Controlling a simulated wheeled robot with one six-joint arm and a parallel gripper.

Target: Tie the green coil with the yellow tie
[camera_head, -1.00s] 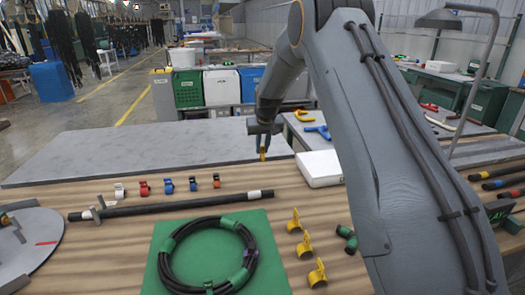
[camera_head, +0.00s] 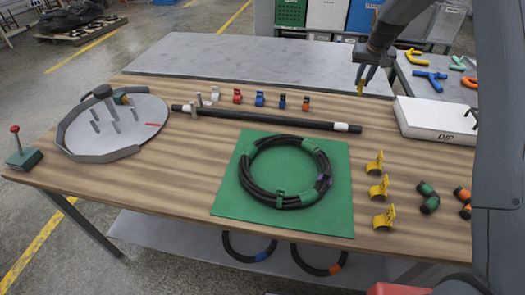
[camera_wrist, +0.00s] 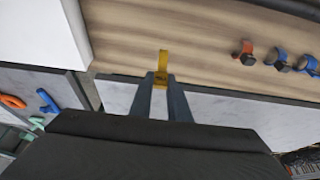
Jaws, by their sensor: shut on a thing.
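The coil (camera_head: 262,190) is a black hose ring with green bands, lying on a green mat (camera_head: 230,205) on the wooden table.
A black rod (camera_head: 270,121) lies behind the mat, with red, blue and orange clips (camera_head: 260,99) behind it. A white box (camera_head: 437,118) stands at the right. A round fixture with pegs (camera_head: 112,125) is at the left. Bare wood lies between fixture and mat.

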